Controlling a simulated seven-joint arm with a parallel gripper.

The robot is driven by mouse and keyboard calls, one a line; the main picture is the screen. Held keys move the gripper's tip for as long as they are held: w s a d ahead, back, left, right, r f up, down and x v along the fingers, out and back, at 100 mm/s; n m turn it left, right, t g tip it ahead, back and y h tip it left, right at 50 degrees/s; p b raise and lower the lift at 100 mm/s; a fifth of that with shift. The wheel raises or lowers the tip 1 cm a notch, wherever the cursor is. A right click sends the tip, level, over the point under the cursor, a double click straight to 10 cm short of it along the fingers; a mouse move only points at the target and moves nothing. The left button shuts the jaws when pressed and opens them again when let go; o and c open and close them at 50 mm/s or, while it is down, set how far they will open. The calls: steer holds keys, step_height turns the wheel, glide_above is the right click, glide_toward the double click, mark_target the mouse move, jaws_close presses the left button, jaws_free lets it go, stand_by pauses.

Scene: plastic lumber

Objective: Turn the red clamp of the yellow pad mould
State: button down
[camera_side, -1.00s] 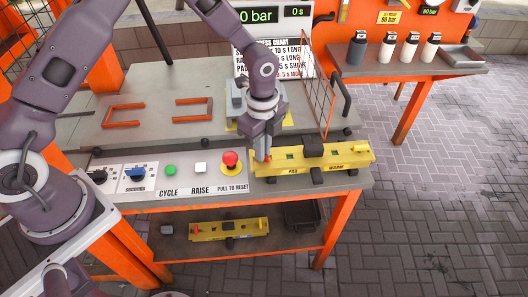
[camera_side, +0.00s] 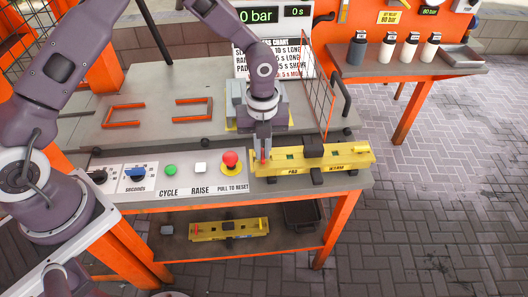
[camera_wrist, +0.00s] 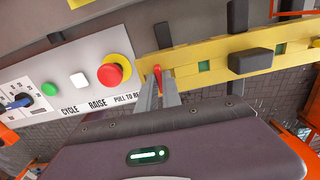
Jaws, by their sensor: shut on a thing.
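The yellow pad mould (camera_side: 342,159) lies along the right part of the bench front, with the words PAD and WARM on its front face. It also shows in the wrist view (camera_wrist: 215,50). The red clamp (camera_wrist: 157,74) is at the mould's left end, and only part of it shows between my fingers. My gripper (camera_side: 264,158) points down over that end and is shut on the red clamp. In the wrist view, my gripper's fingers (camera_wrist: 159,88) stand on either side of the clamp.
A red stop button (camera_side: 230,159) on a yellow base is close left of the gripper, beside the white RAISE (camera_side: 200,168) and green CYCLE (camera_side: 170,170) buttons. A wire guard (camera_side: 318,95) rises behind the mould. Another yellow mould (camera_side: 229,229) lies on the lower shelf.

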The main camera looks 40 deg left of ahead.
steer(key=c, duration=1.4)
jaws_free()
steer(key=shift+o, duration=0.2)
steer(key=shift+r, duration=3.55)
steer(key=s+a+r+n+t+y, duration=0.15)
steer(key=s+a+r+n, duration=0.25)
steer(key=s+r+n, duration=0.4)
steer(key=s+a+r+n+t, duration=0.25)
steer(key=s+r+n, duration=0.35)
steer(key=r, duration=0.4)
steer(key=s+a+r+n+t+h, duration=0.1)
steer(key=s+r+n, duration=0.1)
steer(key=s+n, duration=0.9)
steer(key=shift+s+a+n+t, duration=0.3)
steer(key=shift+s+a+n, duration=0.1)
steer(key=shift+n, duration=0.8)
